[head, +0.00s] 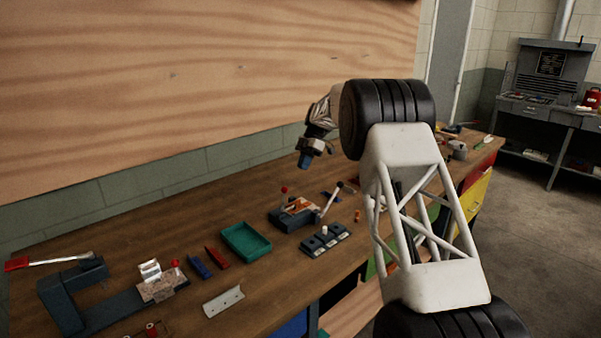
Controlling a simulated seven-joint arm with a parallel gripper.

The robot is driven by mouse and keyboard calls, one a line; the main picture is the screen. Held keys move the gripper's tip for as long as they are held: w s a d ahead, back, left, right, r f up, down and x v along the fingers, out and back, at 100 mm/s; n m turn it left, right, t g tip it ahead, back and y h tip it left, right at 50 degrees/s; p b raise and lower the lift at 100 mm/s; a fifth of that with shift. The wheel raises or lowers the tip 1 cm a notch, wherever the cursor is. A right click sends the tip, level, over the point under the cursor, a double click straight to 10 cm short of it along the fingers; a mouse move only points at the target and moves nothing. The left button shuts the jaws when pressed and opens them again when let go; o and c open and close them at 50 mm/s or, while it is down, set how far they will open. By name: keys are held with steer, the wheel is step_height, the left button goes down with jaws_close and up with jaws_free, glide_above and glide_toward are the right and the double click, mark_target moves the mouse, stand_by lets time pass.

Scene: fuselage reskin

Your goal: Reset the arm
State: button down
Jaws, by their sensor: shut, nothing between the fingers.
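My arm reaches over the right part of the workbench, with its white lattice link and black ribbed joints in the foreground. My gripper (304,163) hangs at its end, above the bench and in front of the wooden wall panel. Its fingertips point down, are shut and hold nothing. It is well above the grey-and-orange clamp device (296,212) and touches nothing. My arm hides part of the bench's right side.
The workbench (120,230) carries a green tray (246,242), a dark block with a peg (325,240), a bent metal plate (223,301), a red tool (217,257), a blue tool (199,267) and a large C-shaped clamp frame (62,300). A grey workstation (550,75) stands at far right.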

steer(key=shift+w+r, duration=0.15)
steer(key=shift+r, duration=0.05)
steer(key=shift+d, duration=0.1)
steer(key=s+d+r+m+t+h, duration=0.1)
steer(key=s+d+r+m, duration=0.4)
steer(key=s, duration=0.6)
steer(key=s+d+r+m+t, duration=0.2)
steer(key=s+d+r+m, duration=0.3)
steer(key=s, duration=0.5)
steer(key=s+d+r+m+t+h, duration=0.1)
steer(key=s+d+r+m, duration=0.25)
steer(key=s+r, duration=0.55)
steer(key=s+d+f+m+t, duration=0.1)
steer(key=s+f+m, duration=0.3)
steer(key=s, duration=0.9)
steer(key=s+d+f+m+t+h, duration=0.1)
steer(key=s+d+f+m, duration=0.3)
steer(key=s, duration=0.9)
steer(key=s+d+f+m+t, duration=0.2)
steer(key=s+d+f+m, duration=0.1)
steer(key=s, duration=1.1)
steer(key=shift+d+f+m+h, duration=0.25)
steer(key=shift+f+m+h, duration=0.25)
steer(key=shift+m, duration=0.35)
